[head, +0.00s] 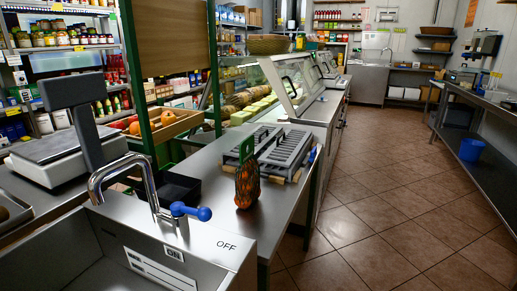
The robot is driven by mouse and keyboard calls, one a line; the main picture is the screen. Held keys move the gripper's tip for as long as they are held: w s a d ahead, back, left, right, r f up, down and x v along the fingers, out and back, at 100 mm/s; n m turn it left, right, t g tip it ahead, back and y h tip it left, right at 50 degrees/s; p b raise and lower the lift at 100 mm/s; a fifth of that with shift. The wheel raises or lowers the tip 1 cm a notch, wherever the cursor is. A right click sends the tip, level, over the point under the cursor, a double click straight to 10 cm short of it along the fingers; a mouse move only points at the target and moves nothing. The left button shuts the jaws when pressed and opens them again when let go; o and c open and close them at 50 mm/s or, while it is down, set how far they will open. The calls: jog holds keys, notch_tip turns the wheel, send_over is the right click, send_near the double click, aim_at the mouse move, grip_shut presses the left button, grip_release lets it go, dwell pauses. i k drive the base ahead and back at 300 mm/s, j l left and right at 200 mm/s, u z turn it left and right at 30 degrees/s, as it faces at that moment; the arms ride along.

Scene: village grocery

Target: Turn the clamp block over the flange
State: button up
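I cannot single out a clamp block or a flange with certainty. A grey slotted metal unit (287,150) lies on the steel counter (215,165) in the middle of the head view, with a small blue part (312,156) at its right end. A net bag of orange fruit (247,184) with a green top stands in front of it and hides part of its left side. A steel tap (122,168) with a blue lever (190,211) stands on a sink unit marked ON and OFF. My gripper is not in view.
A scale (62,150) stands at the left, near a black tray (172,188) and a produce crate (165,130). A glass display case (290,82) continues the counter behind. The tiled aisle (385,195) at the right is clear, up to a steel side table (480,110).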

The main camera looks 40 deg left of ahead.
aim_at(313, 153)
jog(key=i+l+u, duration=0.1)
jog(key=i+u, duration=0.25)
jog(key=u, duration=0.15)
jog(key=i+l+u, duration=0.25)
jog(key=u, duration=0.2)
jog(key=i+l+u, duration=0.3)
jog(key=u, duration=0.2)
